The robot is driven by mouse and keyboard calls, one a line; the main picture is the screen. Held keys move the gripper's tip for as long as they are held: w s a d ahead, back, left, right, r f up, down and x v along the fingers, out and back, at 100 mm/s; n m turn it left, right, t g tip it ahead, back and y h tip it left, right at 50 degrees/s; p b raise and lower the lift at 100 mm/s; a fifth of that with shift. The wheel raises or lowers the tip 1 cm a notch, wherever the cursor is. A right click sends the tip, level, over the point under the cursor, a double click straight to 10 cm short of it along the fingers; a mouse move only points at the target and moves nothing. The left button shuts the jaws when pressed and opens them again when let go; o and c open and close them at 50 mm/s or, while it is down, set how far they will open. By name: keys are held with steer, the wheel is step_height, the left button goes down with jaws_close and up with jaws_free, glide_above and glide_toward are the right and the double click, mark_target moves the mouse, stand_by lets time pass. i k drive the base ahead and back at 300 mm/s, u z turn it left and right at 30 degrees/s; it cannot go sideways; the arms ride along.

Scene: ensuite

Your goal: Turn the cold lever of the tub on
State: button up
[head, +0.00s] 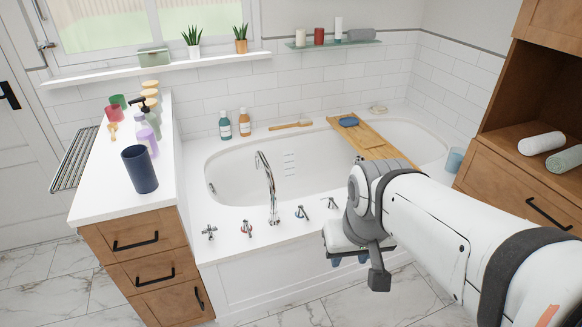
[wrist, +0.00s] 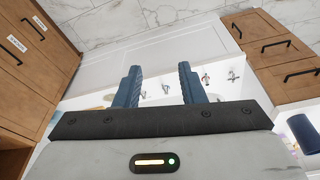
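The white tub (head: 222,262) has a tall chrome spout (head: 268,190) on its near rim. Right of the spout stands a small chrome handle with blue on it (head: 301,212), which looks like the cold lever. It also shows between my fingers in the wrist view (wrist: 166,88). A handle with red on it (head: 247,228) stands left of the spout. My gripper (head: 348,260) is in front of the tub's near side, right of the blue-marked handle and apart from it. In the wrist view my gripper (wrist: 160,76) is open and empty. The blue-marked handle's exact angle is too small to tell.
Further chrome handles stand at the rim's left (head: 209,232) and right (head: 330,202), the right one close to my arm. A wooden bath tray (head: 375,145) spans the tub. A drawer cabinet (head: 135,240) is at left, a wooden shelf unit (head: 520,180) at right.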

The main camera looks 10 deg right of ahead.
mark_target(300, 213)
steer(key=z, duration=0.05)
steer(key=k, duration=1.3)
steer(key=u, duration=0.3)
steer(key=i, duration=1.7)
steer(key=z, duration=0.4)
